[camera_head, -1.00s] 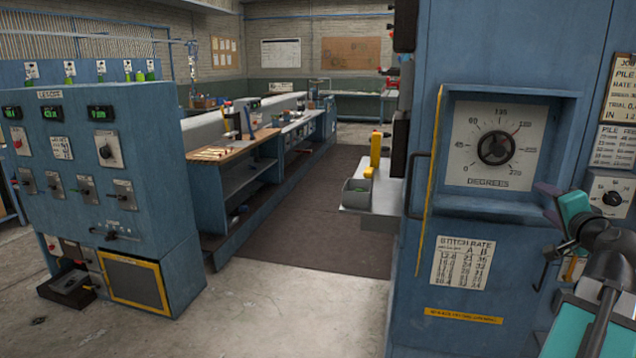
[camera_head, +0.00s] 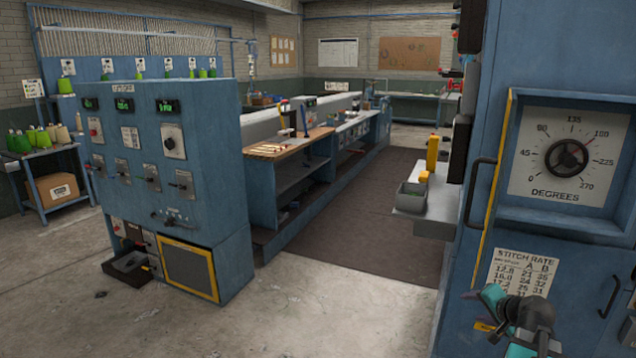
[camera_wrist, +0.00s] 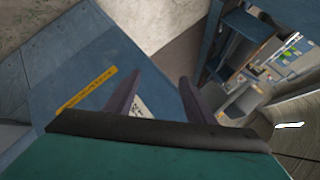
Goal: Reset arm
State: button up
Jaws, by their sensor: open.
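My gripper shows in the wrist view (camera_wrist: 158,100), with its two dark fingers apart and nothing between them. The wrist view is tilted, and a blue panel with a yellow strip (camera_wrist: 86,92) lies beyond the fingers. In the head view, part of my teal and black arm is at the lower right, in front of the blue machine cabinet (camera_head: 478,215). The fingertips cannot be made out clearly in the head view.
A degrees dial (camera_head: 567,158) and a stitch rate card (camera_head: 522,272) are on the cabinet. A blue control console (camera_head: 222,160) stands at left. A workbench (camera_head: 290,146) runs behind it. A grey bin (camera_head: 411,198) sits on a ledge. The concrete floor (camera_head: 330,310) between is clear.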

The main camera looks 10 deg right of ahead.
jog(key=s+a+f+n+g+y, duration=0.2)
jog(key=a+f+n+g, duration=0.15)
jog(key=a+f, duration=1.1)
jog(key=s+a+f+n+g+y, duration=0.2)
jog(key=s+a+f+n+g, duration=0.15)
jog(key=a+f, duration=1.05)
jog(key=s+a+f+n+g+h, duration=0.1)
jog(key=s+a+f+n+g, duration=0.1)
jog(key=s, duration=0.6)
jog(key=s+a+f+n+g, duration=0.2)
jog(key=s+a+f+g, duration=0.2)
jog(key=s+a+f, duration=0.3)
jog(key=s+a+f+n+g+h, duration=0.1)
jog(key=s+a+f+n+g, duration=0.1)
jog(key=s+a+f, duration=0.3)
jog(key=s+f, duration=0.3)
jog(key=s, duration=0.1)
jog(key=shift+s+f+n+g+h, duration=0.2)
jog(key=shift+s+n+g+h, duration=0.1)
jog(key=shift+s+n+g, duration=0.1)
jog(key=shift+c, duration=0.5)
